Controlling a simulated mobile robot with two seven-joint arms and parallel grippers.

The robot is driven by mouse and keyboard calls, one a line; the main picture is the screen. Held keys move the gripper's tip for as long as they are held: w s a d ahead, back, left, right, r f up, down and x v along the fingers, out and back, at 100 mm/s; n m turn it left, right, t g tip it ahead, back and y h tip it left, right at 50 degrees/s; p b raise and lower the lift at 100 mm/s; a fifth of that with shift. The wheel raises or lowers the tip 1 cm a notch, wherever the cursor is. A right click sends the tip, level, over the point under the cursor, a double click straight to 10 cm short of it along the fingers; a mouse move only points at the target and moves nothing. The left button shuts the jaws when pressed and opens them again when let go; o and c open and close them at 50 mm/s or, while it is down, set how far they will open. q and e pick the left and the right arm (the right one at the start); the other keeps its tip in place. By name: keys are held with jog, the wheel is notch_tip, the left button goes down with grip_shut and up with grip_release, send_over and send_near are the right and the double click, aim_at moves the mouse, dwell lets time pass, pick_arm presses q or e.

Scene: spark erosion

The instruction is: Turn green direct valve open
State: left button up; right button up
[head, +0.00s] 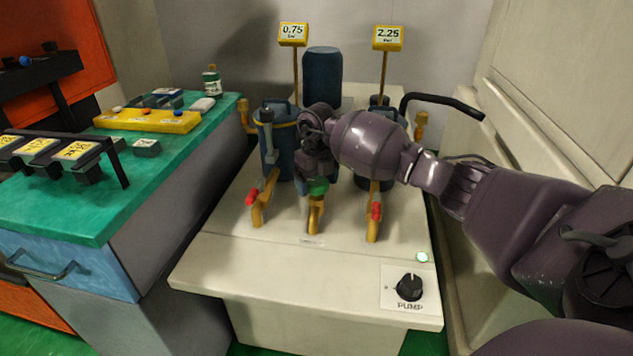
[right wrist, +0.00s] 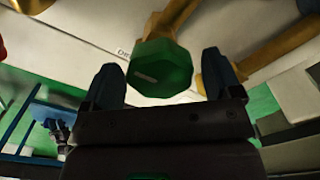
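The green valve handle (head: 318,187) sits on the middle yellow pipe (head: 315,214) of the pump bench, partly hidden under my right gripper (head: 317,175). My left gripper is not in view.
Red-handled valves flank it at left (head: 252,197) and right (head: 376,211). Yellow gauges (head: 293,34) and (head: 388,38) stand behind. A black pump knob (head: 410,287) is at the bench's front right. A green-topped cabinet (head: 85,215) stands left. The bench front is clear.

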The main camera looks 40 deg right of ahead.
jog(key=c, duration=0.7)
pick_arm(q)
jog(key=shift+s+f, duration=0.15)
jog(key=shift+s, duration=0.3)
pick_arm(e)
jog(key=shift+c, duration=0.4)
